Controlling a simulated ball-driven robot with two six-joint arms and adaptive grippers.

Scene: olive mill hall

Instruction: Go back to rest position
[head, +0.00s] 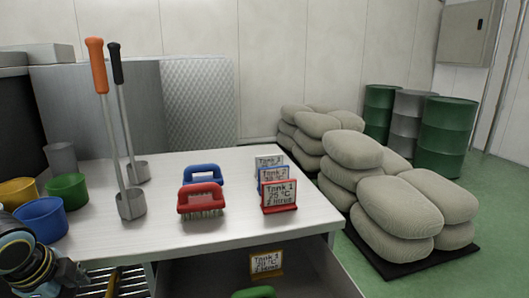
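Part of my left arm (22,252) shows in the bottom left corner of the head view, beside the front left of the table (235,235). A grey piece at its end is cut off by the lower edge, and no fingertips can be made out. I cannot tell whether my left gripper is open or shut. My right arm and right gripper are not in view.
On the table stand a blue cup (41,220), a green cup (68,191), two long-handled ladles (131,203), a red brush (201,200), a blue brush (203,174) and tank signs (279,196). An open drawer (215,279) juts forward. Stacked sacks (393,217) stand right.

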